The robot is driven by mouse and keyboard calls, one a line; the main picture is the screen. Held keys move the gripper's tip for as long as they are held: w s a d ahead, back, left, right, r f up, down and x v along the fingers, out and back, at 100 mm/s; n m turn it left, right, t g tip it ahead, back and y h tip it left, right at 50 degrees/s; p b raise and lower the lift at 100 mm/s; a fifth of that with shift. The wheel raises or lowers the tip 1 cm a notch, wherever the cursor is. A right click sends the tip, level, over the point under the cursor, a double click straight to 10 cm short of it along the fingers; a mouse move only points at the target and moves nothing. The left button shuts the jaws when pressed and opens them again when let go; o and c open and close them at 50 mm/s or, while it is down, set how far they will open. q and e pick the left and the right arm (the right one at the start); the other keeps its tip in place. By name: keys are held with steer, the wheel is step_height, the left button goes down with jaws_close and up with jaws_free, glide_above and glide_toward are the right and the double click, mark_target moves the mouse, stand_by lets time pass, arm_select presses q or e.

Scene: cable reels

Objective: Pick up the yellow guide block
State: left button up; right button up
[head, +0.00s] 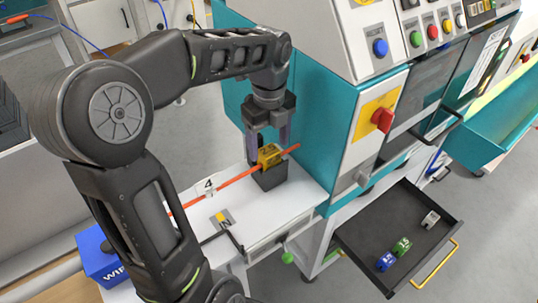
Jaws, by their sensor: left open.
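The yellow guide block (270,155) sits on top of a dark block-shaped stand (271,177) on the white worktable. An orange cable (237,178) runs by the yellow block and past it on both sides. My left gripper (268,143) points down over the yellow block with its fingers apart. One finger shows on each side, near the block's top. I cannot tell whether the fingers touch it. My right gripper is not in view.
A teal and white machine (355,110) with a red knob (382,119) stands close right of my gripper. An open dark drawer (388,228) holds several small coloured blocks. A blue box (98,258) stands at the lower left. Bare white tabletop (285,207) lies in front.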

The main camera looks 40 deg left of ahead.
arm_select(q)
steer(key=shift+f, duration=1.35)
steer(key=shift+c, duration=0.2)
jaws_close()
